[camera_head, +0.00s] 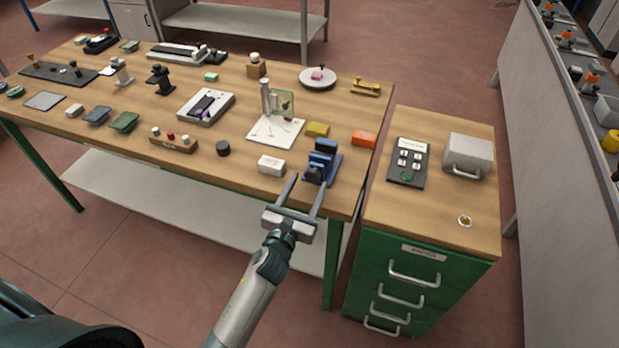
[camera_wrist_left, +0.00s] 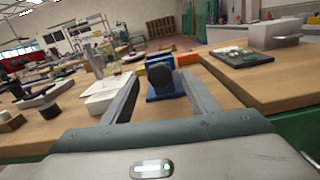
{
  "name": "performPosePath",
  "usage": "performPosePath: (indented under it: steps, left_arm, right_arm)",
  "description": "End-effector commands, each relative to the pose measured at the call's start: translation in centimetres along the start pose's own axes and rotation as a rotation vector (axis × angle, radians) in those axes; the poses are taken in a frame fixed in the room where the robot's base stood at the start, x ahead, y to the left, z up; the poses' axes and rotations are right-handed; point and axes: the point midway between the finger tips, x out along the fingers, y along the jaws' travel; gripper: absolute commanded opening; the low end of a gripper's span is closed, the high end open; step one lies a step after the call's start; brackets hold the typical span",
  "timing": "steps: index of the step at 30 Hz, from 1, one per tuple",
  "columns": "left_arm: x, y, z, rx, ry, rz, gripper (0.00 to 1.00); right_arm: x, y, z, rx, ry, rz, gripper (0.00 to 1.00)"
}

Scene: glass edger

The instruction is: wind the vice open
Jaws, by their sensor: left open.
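The blue vice (camera_head: 321,163) stands at the front right corner of the wooden workbench. It also shows in the left wrist view (camera_wrist_left: 177,88), where a dark round knob (camera_wrist_left: 160,73) faces me. My left gripper (camera_head: 307,184) is open, its two fingers pointing at the vice from the front edge of the bench. In the left wrist view the knob appears between the fingers, with space on both sides. The fingers do not visibly touch it. How far the vice's jaws are apart is too small to tell. My right gripper is not in view.
A white box (camera_head: 271,165) lies just left of the vice. An orange block (camera_head: 364,139) and a yellow block (camera_head: 317,130) lie behind it. A green drawer cabinet (camera_head: 408,279) stands to the right, with a dark switch panel (camera_head: 398,176) and a grey box (camera_head: 467,154) on top.

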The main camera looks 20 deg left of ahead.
Motion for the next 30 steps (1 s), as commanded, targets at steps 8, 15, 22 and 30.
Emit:
performPosePath:
  steps: [8, 15, 22, 30]
  left_arm:
    - [2.0, 0.0, 0.0, 0.000, 0.001, 0.000, 0.54]
    - [2.1, 0.0, 0.0, 0.000, 0.000, 0.000, 0.54]
    - [2.1, 0.0, 0.0, 0.000, 0.000, 0.000, 0.13]
    - [2.1, 0.0, 0.0, -0.008, 0.000, 0.000, 0.13]
  right_arm:
    - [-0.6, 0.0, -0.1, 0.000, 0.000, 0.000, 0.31]
    - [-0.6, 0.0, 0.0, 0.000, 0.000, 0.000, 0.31]
    - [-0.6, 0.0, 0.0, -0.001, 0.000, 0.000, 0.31]
    - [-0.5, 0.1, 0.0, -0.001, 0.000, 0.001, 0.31]
